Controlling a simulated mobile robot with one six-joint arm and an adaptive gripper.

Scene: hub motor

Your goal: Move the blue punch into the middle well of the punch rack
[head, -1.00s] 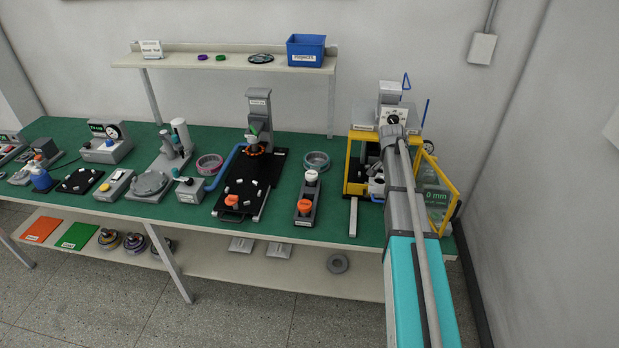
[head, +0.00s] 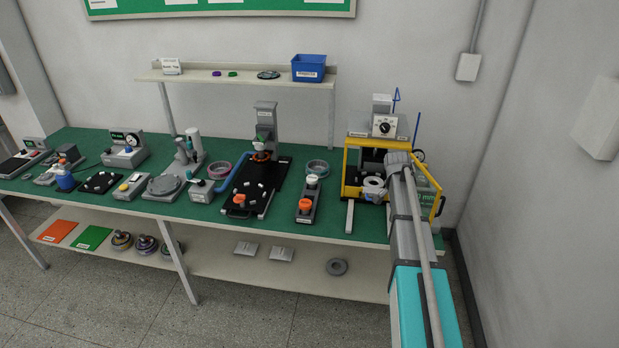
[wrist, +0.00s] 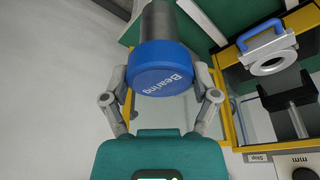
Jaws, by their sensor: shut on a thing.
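My gripper (wrist: 163,95) is shut on the blue punch (wrist: 160,68), which has a blue cap marked "Bearing" and a grey metal shaft. In the head view my arm reaches to the right side of the yellow-framed press, and the punch is hidden there. The punch rack (head: 308,192) is a narrow dark grey block on the green bench, left of the press. A white-capped punch (head: 312,180) stands at its far end and an orange-capped punch (head: 304,205) at its near end. The middle well between them shows no punch.
The yellow-framed press (head: 352,165) has its door (head: 437,190) standing open at the right, close to my arm. A black plate with a grey stand (head: 266,135) is left of the rack. A blue bin (head: 308,68) is on the shelf above.

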